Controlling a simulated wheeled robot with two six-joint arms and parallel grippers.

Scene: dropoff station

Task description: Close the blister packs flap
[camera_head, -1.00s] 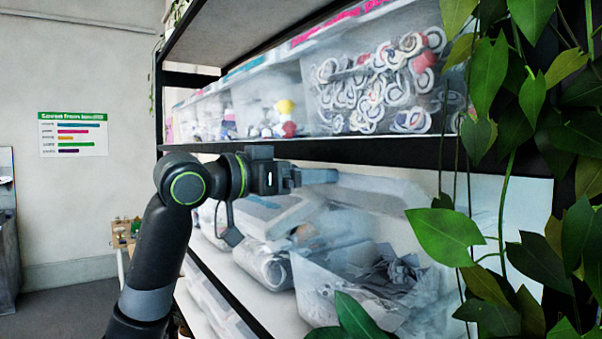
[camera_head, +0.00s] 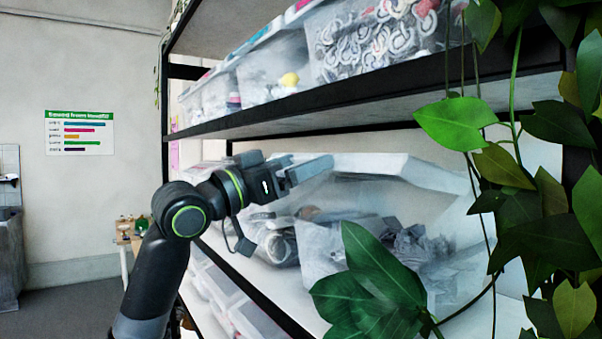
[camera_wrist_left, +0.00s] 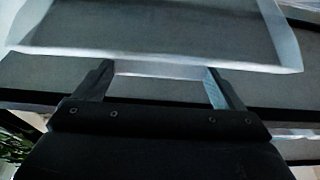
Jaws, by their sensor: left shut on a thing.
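A clear bin (camera_head: 335,255) of grey, foil-like blister packs (camera_head: 405,243) stands on the middle shelf. Its pale flap (camera_head: 395,166) is raised above the contents, not lying flat on the rim. My left gripper (camera_head: 310,170) reaches in from the left, its fingertips at the near left edge of the flap. In the left wrist view the flap (camera_wrist_left: 150,42) is a broad pale panel, its edge between the two spread fingers of my left gripper (camera_wrist_left: 158,82). Leaves hide the front of the bin. My right gripper is not in view.
An upper shelf (camera_head: 370,105) with several filled clear bins (camera_head: 375,45) runs just above my left gripper. Trailing leaves (camera_head: 370,280) hang at the right and in front of the bin. Another bag-like item (camera_head: 275,243) lies left of the bin.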

